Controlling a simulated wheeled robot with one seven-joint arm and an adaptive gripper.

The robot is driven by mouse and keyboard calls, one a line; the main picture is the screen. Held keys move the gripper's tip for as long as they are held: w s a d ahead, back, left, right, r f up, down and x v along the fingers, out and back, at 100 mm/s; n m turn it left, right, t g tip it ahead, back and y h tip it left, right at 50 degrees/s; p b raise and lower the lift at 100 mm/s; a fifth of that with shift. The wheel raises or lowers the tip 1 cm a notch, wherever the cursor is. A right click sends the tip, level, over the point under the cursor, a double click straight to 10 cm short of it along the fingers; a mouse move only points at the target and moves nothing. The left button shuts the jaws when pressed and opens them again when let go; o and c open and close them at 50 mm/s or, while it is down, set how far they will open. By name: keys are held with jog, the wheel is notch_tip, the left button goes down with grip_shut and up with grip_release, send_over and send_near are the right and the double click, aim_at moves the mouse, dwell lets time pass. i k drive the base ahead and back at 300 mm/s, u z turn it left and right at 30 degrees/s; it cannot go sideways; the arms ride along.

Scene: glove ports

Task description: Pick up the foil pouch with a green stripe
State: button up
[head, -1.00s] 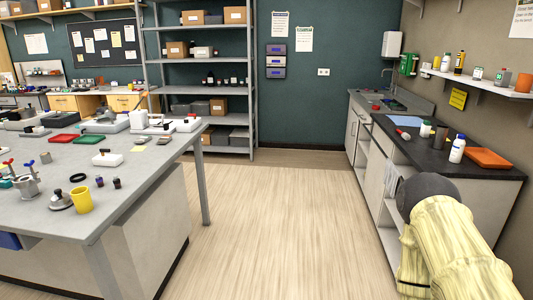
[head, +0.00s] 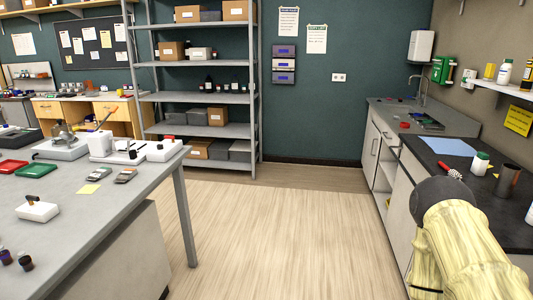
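I cannot make out a foil pouch with a green stripe in the head view. Two small flat grey items, one in front (head: 99,174) and one to its right (head: 125,176), lie on the left bench (head: 110,215); they are too small to tell what they are. My arm, in a pale yellow sleeve, shows at the lower right. Its gripper is not in view.
Metal shelves (head: 200,63) stand at the back. The floor (head: 270,225) between bench and counter is clear.

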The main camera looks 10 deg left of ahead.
aim_at(102, 172)
jog(key=i, duration=3.75)
jog(key=u, duration=3.55)
